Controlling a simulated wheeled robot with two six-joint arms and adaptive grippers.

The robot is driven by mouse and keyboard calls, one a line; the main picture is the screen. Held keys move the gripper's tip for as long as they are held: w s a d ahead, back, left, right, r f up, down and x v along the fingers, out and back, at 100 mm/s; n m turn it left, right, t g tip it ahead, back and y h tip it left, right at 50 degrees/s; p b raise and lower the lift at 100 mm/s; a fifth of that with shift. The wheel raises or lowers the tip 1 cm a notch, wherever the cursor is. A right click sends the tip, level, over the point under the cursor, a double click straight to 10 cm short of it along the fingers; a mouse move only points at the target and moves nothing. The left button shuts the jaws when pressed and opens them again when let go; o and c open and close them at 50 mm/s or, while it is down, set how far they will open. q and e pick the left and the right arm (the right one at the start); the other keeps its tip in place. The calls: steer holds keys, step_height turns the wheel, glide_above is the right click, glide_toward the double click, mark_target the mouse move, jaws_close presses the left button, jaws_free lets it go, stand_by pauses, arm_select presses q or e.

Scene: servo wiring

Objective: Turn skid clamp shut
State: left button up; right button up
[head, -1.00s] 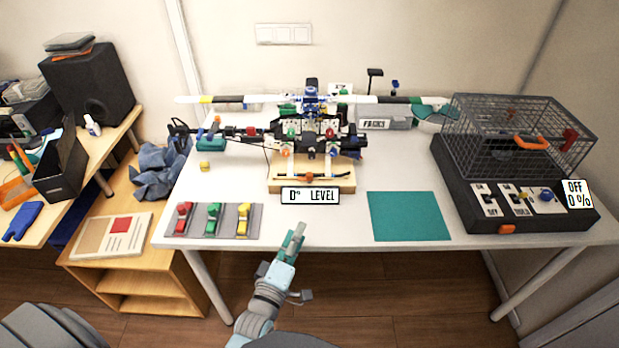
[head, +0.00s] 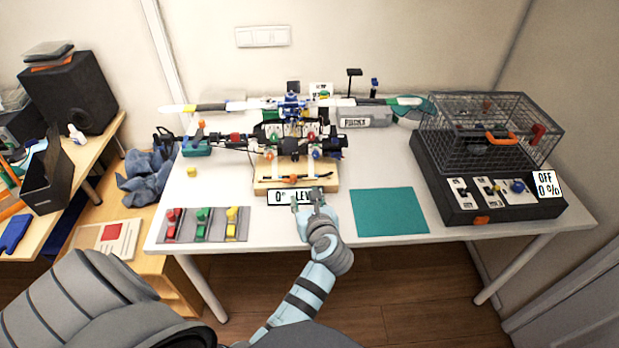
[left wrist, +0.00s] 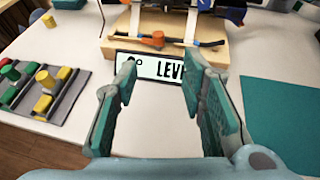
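A helicopter model (head: 292,125) stands on a wooden base (head: 265,188) at the middle of the white table. Across the front of the base lies a dark bar with an orange knob (head: 292,179), which looks like the skid clamp; the knob also shows in the left wrist view (left wrist: 158,39). I cannot tell its turn position. My left gripper (head: 308,197) is in front of the base, over the level sign (head: 278,198). Its fingers are apart and empty in the left wrist view (left wrist: 160,65), short of the knob. My right gripper is out of view.
A grey tray (head: 246,222) with red, green and yellow blocks lies at the front left. A teal mat (head: 389,211) lies right of my gripper. A wire cage (head: 480,130) on a black control box (head: 437,180) stands at the right. A grey case (head: 365,120) is behind.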

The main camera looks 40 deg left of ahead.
mark_target(294, 179)
arm_select(q)
steer(key=b+x, duration=0.2)
steer(key=x, duration=1.1)
steer(key=shift+w+a+f+b, duration=0.2)
steer(key=shift+a+b, duration=0.1)
steer(key=shift+b, duration=0.1)
jaws_close()
